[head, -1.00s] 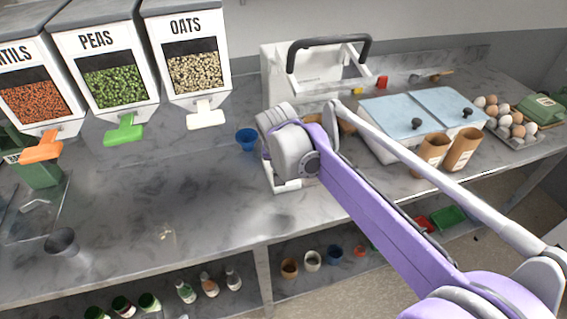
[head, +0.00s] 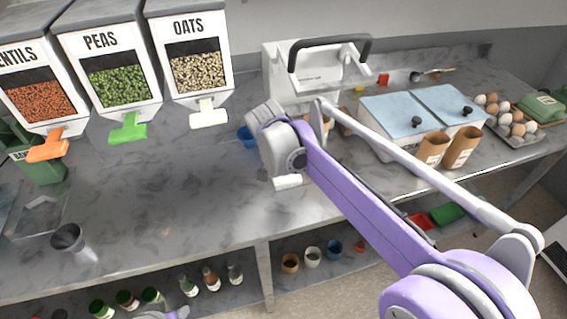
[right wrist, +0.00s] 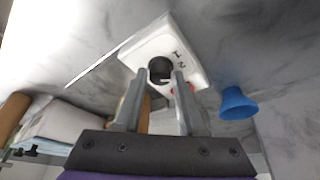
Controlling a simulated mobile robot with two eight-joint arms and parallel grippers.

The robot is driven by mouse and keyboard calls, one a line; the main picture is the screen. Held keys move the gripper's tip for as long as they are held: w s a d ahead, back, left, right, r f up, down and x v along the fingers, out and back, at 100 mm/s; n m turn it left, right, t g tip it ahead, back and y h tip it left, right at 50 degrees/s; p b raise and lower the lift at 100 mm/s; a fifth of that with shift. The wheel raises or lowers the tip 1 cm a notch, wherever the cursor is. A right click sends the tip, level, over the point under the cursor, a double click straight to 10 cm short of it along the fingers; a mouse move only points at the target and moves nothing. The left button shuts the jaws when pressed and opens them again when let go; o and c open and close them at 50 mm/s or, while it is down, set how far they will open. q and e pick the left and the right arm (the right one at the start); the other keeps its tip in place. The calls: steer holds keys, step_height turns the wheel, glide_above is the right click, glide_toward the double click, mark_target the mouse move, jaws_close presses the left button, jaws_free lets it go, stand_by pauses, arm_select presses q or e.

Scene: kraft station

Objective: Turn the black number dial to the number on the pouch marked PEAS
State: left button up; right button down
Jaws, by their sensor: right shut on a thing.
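In the right wrist view the black number dial (right wrist: 160,68) sits on a white block (right wrist: 150,42) with the digits 1 and 2 beside it. My right gripper (right wrist: 159,76) is shut on the dial, one finger on each side; its pointer setting is not clear. In the head view my right wrist hides the dial, and only part of the white block (head: 288,182) shows below it. Two brown pouches (head: 432,149) (head: 463,147) stand at the right; their labels are too small to read.
A blue cup (right wrist: 237,103) stands close beside the block. A white machine with a black handle (head: 310,52) is behind my right wrist. The PEAS dispenser (head: 114,80) hangs at the left. Light-blue lidded bins (head: 395,115) and an egg tray (head: 520,137) are at the right.

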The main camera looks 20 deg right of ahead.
steer(key=c, duration=0.5)
jaws_free()
steer(key=v, duration=1)
steer(key=shift+r+p, duration=0.4)
steer(key=shift+p, duration=0.05)
steer(key=shift+s, duration=0.1)
steer(key=s+d+f+n+y+p, duration=0.1)
steer(key=s+f+n, duration=0.1)
steer(key=s+f, duration=0.2)
steer(key=s+d+f+n+t+y+p, duration=0.1)
steer(key=s+f, duration=0.4)
steer(key=s, duration=0.6)
steer(key=s+d+f+n+p, duration=0.1)
steer(key=s+d+f+n, duration=0.2)
steer(key=s, duration=0.5)
step_height(320, 180, down, 2)
steer(key=shift+s+f+n+t+y+p, duration=0.1)
steer(key=shift+s+n+t+y+p, duration=0.2)
steer(key=shift+n, duration=0.5)
